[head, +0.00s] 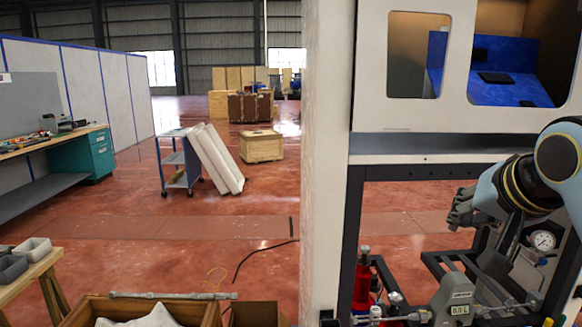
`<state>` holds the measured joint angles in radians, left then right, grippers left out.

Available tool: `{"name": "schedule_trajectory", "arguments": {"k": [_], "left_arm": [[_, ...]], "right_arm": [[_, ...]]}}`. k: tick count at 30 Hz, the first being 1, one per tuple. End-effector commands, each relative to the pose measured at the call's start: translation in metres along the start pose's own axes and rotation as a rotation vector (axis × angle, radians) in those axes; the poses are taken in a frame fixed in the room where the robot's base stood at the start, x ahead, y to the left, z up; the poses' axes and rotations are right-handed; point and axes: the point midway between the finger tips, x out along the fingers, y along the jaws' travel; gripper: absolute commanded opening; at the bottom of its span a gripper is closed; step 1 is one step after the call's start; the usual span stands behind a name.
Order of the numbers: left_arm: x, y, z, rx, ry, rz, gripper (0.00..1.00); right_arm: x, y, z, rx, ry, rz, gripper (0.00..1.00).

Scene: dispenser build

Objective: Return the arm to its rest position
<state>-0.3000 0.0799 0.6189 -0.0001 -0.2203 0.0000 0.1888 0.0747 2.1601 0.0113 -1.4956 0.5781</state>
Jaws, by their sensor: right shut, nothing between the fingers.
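My right arm comes in from the right edge, with blue-grey and black links. My right gripper (461,212) is at its end, dark grey and pointing left. Its fingers look closed together with nothing held. It hangs in the air in front of the open lower bay of the white cabinet frame, above the metal fittings. My left gripper does not show.
A white cabinet (455,121) with two window openings stands close on the right, beside a pale pillar (327,150). A wooden crate (92,312) is at front left. Open floor lies beyond.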

Motion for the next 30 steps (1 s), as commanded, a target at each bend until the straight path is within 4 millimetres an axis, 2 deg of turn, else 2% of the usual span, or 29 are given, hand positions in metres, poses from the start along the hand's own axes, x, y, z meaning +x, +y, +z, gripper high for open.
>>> {"name": "schedule_trajectory", "arguments": {"k": [1,3,6,12,19,26,30], "left_arm": [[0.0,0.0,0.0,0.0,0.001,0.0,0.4],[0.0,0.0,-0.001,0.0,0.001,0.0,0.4],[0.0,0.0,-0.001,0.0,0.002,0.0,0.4],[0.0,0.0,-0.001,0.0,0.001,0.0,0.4],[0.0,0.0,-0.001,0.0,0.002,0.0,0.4],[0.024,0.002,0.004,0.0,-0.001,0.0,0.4],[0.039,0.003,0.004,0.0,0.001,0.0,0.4]], "right_arm": [[-0.002,0.025,0.04,-0.071,-0.06,0.038,0.0],[-0.011,0.054,0.085,-0.173,-0.133,0.076,0.0],[-0.027,0.086,0.135,-0.296,-0.224,0.11,0.0],[-0.065,0.13,0.206,-0.478,-0.375,0.14,0.0],[-0.113,0.167,0.264,-0.646,-0.527,0.145,0.0],[-0.04,0.2,0.313,-0.639,-0.553,0.155,0.0],[0.005,0.227,0.353,-0.632,-0.573,0.163,0.0]]}}
